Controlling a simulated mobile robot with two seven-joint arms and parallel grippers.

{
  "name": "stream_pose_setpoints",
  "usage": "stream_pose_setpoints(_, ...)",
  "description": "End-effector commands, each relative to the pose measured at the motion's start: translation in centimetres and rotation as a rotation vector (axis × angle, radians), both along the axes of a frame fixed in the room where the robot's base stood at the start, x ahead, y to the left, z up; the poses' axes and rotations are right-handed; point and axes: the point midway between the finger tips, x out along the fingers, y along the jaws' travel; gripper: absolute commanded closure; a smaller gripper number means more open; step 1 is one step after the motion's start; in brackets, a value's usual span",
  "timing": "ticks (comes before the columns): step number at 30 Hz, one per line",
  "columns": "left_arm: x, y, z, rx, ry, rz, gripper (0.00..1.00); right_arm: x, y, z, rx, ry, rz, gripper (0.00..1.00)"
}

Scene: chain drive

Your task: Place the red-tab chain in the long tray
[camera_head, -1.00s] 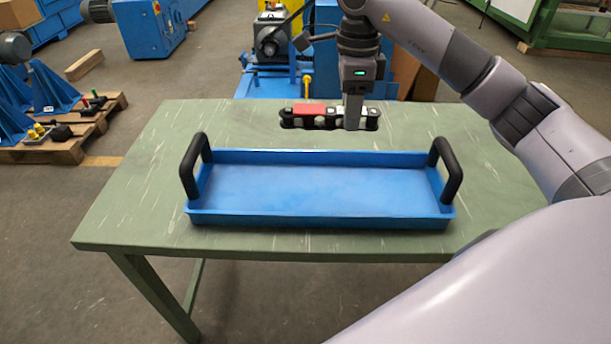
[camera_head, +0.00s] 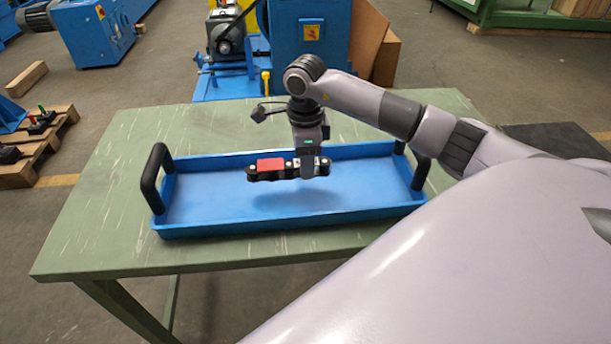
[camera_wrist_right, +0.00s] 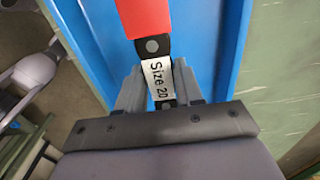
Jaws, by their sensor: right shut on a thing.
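The red-tab chain (camera_head: 270,169) is a short black roller chain with a red tab and a white label. My right gripper (camera_head: 308,166) is shut on it near its right end. The long tray (camera_head: 200,228) is blue with two black upright handles and lies on the green table. The chain hangs level above the middle of the tray, with a shadow on the tray floor below. My left gripper is not in view.
The green table (camera_head: 85,235) has free room around the tray. The tray's handles (camera_head: 152,180) stand up at both ends. Behind the table are blue machinery (camera_head: 305,45) and cardboard boxes (camera_head: 385,55). Pallets with parts lie on the floor at left.

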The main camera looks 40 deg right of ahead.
Motion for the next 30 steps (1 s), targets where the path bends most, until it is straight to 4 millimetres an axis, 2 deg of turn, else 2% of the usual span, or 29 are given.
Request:
stream_pose_setpoints(8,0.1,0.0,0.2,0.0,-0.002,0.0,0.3,0.1,0.1,-1.9,0.003,-0.003,0.0,1.0)
stream_pose_setpoints(15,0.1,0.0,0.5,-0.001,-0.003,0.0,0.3,0.1,0.1,-5.0,0.002,-0.004,0.0,1.0)
stream_pose_setpoints(26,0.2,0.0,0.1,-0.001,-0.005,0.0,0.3,0.1,0.0,-5.5,0.001,-0.005,0.0,1.0)
stream_pose_setpoints(27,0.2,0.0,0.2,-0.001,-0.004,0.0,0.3,0.1,0.0,-5.5,0.0,-0.002,0.0,0.54)
stream_pose_setpoints(29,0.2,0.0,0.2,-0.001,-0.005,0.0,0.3,0.0,0.0,-5.5,0.0,-0.001,0.0,0.39)
stream_pose_setpoints(30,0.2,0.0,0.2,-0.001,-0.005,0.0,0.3,0.0,0.0,-5.5,0.0,-0.001,0.0,0.39)
